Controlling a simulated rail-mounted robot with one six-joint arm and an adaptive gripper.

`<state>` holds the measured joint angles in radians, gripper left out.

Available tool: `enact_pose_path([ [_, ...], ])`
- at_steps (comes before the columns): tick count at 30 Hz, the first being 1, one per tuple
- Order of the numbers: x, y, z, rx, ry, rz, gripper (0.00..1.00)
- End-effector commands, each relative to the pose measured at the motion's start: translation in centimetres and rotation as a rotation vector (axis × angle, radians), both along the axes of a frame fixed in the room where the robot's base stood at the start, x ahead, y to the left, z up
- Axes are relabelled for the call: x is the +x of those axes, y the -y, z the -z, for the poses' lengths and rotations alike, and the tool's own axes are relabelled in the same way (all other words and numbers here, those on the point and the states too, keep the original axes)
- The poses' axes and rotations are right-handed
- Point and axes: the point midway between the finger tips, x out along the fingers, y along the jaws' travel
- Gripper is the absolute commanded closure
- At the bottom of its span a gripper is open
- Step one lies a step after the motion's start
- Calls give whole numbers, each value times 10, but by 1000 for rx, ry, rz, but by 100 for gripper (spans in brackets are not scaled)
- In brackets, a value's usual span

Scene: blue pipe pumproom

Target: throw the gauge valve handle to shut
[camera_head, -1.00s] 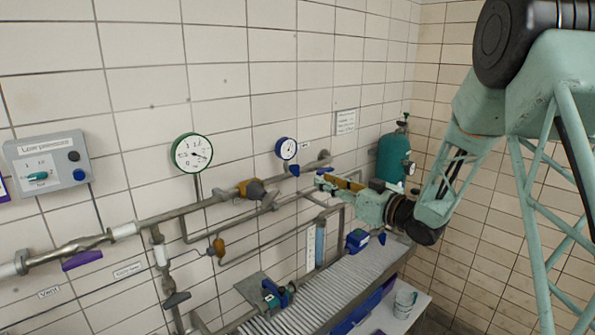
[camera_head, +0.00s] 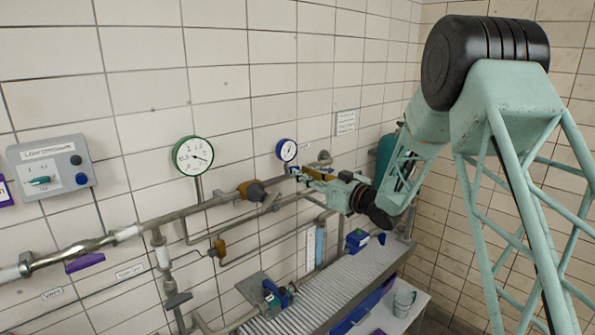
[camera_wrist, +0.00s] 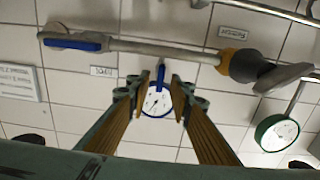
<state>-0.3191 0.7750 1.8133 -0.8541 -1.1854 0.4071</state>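The small blue gauge valve handle (camera_head: 295,169) sits just below the blue-rimmed gauge (camera_head: 286,149) on the wall pipe. In the wrist view, which looks upside down, the handle (camera_wrist: 161,75) stands upright in the picture beside the blue-rimmed gauge (camera_wrist: 156,102). My gripper (camera_head: 304,174) is close to the handle in the head view. In the wrist view its two fingers (camera_wrist: 157,93) are spread wide and empty, with the handle lined up between them. I cannot tell whether the tips reach past the handle; no contact shows.
A grey pipe with an orange-collared valve (camera_wrist: 240,66) and a long blue lever (camera_wrist: 75,42) runs near the fingers. A green-rimmed gauge (camera_head: 193,156) is to the left. Below is a ribbed bench (camera_head: 330,290). A teal cylinder (camera_head: 385,153) stands behind my arm.

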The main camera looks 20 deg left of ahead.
Motion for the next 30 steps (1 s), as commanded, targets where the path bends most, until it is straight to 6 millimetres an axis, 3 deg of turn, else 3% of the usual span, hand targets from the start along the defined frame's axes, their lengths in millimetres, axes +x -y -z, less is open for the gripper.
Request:
enact_pose_path([
  [9,12,-23,0,1,0,0,80],
  [21,14,-27,0,0,0,0,80],
  [28,14,-27,0,0,0,0,99],
  [30,14,-27,0,0,0,0,100],
])
